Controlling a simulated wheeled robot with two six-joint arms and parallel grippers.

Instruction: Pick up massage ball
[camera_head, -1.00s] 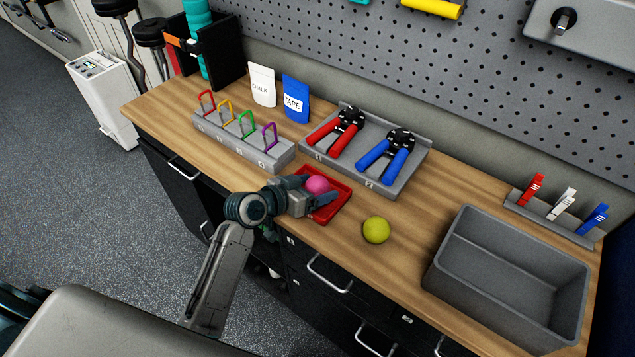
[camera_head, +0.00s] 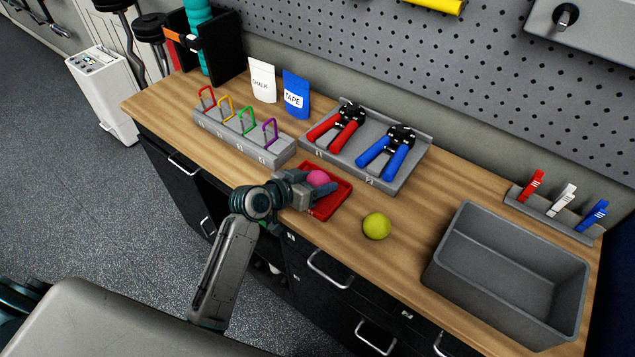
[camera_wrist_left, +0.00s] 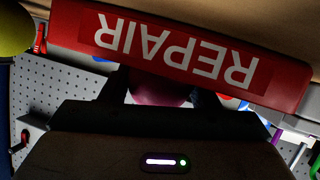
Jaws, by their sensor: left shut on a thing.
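A pink ball (camera_head: 318,178) is at the red tray (camera_head: 345,192) on the wooden workbench. My left gripper (camera_head: 317,183) reaches in from the front left and is shut on the pink ball, with a finger on either side. In the left wrist view the ball (camera_wrist_left: 158,92) shows dark pink between the fingers, partly hidden behind the tray's red wall (camera_wrist_left: 180,48), which reads REPAIR upside down. I cannot tell whether the ball touches the tray floor. A yellow-green ball (camera_head: 377,226) lies on the bench to the right of the tray. My right gripper is not in view.
A grey bin (camera_head: 460,290) stands at the right. Behind the tray are a grey holder (camera_head: 388,186) with red and blue hand grips and a block (camera_head: 262,160) with coloured carabiners. Clips (camera_head: 562,201) stand at the back right. Bare bench surrounds the yellow-green ball.

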